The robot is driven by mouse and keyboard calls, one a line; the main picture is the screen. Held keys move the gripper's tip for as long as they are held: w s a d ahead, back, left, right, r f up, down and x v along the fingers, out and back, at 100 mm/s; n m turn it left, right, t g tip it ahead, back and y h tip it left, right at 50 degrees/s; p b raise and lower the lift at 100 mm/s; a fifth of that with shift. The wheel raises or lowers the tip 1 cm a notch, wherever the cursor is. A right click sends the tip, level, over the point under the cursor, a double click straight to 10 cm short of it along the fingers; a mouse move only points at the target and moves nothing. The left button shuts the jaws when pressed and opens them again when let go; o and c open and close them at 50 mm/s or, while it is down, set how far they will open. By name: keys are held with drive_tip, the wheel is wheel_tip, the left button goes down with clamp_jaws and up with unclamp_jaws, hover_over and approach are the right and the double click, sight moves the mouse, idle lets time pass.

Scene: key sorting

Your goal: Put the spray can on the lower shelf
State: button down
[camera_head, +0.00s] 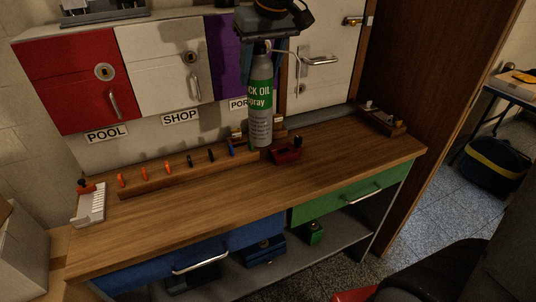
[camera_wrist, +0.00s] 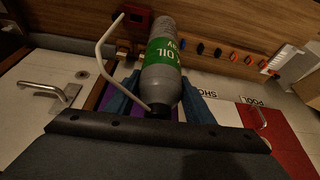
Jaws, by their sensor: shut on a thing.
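The spray can (camera_head: 260,105) is grey with a green label reading "OIL Spray" and a thin bent straw at its top. It hangs upright above the workbench in the head view. In the wrist view the can (camera_wrist: 162,80) sits between the blue fingers. My gripper (camera_head: 262,55) is shut on the can near its top. The lower shelf (camera_head: 335,236) is the grey board under the workbench, below the drawers. Part of it is hidden by the bench top and drawers.
The wooden workbench top (camera_head: 200,200) carries a key rack (camera_head: 180,170), a red object (camera_head: 288,152) and a white-and-grey item (camera_head: 90,203). A blue drawer (camera_head: 185,258) and a green drawer (camera_head: 350,196) sit above the shelf. Blue (camera_head: 264,251) and green (camera_head: 314,232) objects stand on the shelf.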

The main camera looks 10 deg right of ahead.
sight(260, 108)
drive_tip(key=shift+w+f, duration=0.25)
drive_tip(key=shift+f, duration=0.1)
wheel_tip(260, 108, down, 9)
drive_tip(key=shift+f+p, duration=0.15)
drive_tip(key=shift+p, duration=0.75)
drive_tip(key=shift+f, duration=0.1)
drive_tip(key=c, duration=0.8)
unclamp_jaws()
drive_tip(key=shift+c, duration=0.2)
